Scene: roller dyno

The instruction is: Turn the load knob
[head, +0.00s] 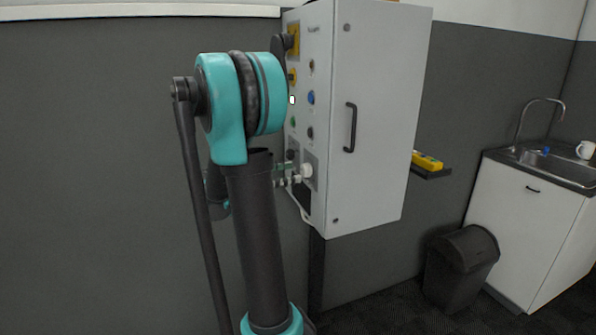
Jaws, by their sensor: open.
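The grey control cabinet (381,120) hangs on the wall, its panel on the left face carrying several knobs and buttons. A pale round knob (307,171) sits low on the panel on a grey plate; labels are too small to read, so I cannot tell for sure that it is the load knob. My gripper (287,176) shows partly behind my teal and black arm, its fingers open and pointing right toward the pale knob. It is close to the knob; whether they touch cannot be told. My arm hides the rest of the gripper and some of the panel's left side.
A blue button (311,97) and a yellow-backed dark switch (293,40) sit higher on the panel. A door handle (350,128) sticks out from the cabinet's front. A black bin (461,268) and a sink cabinet (524,221) stand at right.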

